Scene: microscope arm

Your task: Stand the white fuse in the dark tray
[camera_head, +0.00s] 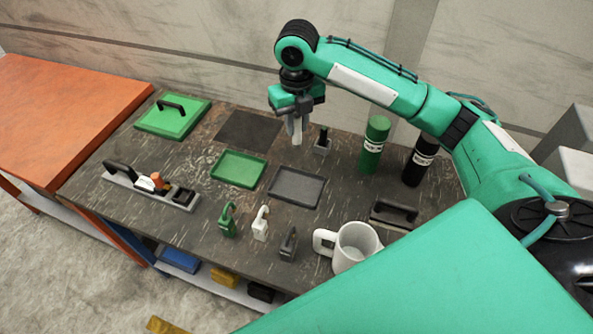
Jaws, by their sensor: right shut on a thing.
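My right gripper (296,124) hangs above the back middle of the dark table, pointing down. It is shut on a pale, narrow upright piece, which looks like the white fuse (297,132); the fingers hide part of it. The dark tray (297,187) is a shallow, empty rectangle on the table, nearer to me than the gripper. The gripper is apart from the tray. My left gripper is not in view.
A green tray (239,168) lies left of the dark tray. Green, white and grey lock-shaped pieces (261,223) stand in front, with a white mug (356,244) to their right. A small dark post (322,141), a green canister (374,145) and a black canister (420,160) stand behind.

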